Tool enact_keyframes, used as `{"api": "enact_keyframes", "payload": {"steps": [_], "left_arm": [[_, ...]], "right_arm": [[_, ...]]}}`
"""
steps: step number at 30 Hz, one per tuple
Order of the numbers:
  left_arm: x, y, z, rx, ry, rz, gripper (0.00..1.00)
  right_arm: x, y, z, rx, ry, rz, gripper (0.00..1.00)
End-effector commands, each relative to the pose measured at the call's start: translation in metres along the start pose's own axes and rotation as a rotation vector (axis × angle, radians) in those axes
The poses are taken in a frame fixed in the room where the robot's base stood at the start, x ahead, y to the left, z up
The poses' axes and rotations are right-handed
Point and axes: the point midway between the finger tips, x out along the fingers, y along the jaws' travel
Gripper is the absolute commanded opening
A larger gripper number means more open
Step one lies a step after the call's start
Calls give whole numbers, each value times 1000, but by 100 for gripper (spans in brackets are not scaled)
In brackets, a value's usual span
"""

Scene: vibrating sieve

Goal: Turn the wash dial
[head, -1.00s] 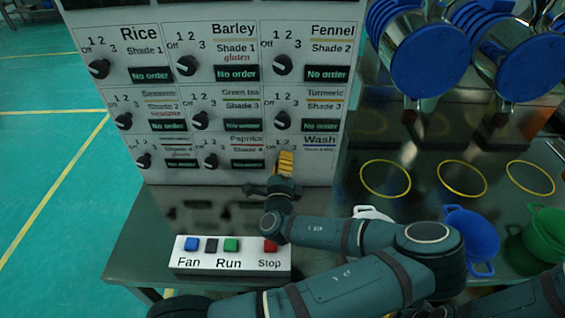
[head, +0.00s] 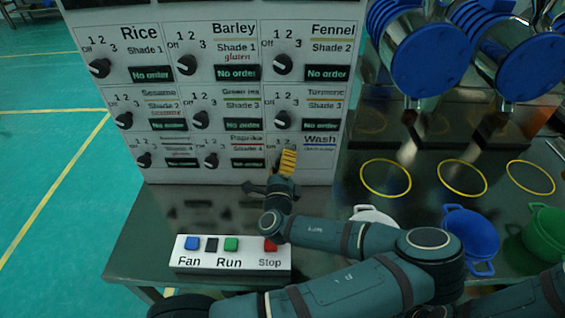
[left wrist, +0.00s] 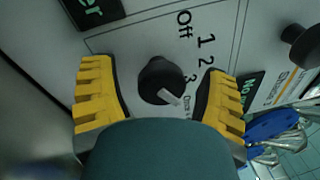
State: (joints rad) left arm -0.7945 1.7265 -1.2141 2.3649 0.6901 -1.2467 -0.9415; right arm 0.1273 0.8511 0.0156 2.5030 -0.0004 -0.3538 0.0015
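The wash dial is the lowest right one on the white panel, beside the Wash label (head: 320,139); in the head view my gripper hides most of it. My left gripper (head: 287,158) is at the panel with its yellow fingers over that spot. In the left wrist view a black dial (left wrist: 163,80) sits between the two open fingers, with gaps visible on both sides. Its white mark points to the lower right, on the side of the 3 and away from Off. My right gripper is not in view.
Other dials fill the panel above and left, such as the Turmeric dial (head: 283,120). A button box (head: 230,258) with Fan, Run and Stop stands on the table in front. Blue (head: 470,235) and green (head: 548,235) pots and yellow rings (head: 385,178) are at right.

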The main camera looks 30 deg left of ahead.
Motion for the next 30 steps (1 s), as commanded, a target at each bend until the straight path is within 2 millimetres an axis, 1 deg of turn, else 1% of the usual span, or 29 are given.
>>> {"api": "enact_keyframes", "payload": {"steps": [5, 8, 11, 18, 21, 25, 30], "left_arm": [[0, -1, 0, -1, 0, -2, 75], [-5, 0, 0, -1, 1, -1, 75], [-17, 0, -1, -1, 1, -1, 75], [-56, 0, -1, 1, 2, 0, 75], [-67, 0, 0, 0, 1, 0, 75], [-74, 0, 0, 0, 0, -2, 75], [-75, 0, 0, 0, 0, -2, 75]], "right_arm": [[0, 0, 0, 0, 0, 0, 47], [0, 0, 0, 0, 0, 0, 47], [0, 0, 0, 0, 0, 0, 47], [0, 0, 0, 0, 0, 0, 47], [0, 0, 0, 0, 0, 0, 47], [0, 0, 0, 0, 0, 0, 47], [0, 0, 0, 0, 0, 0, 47]]}}
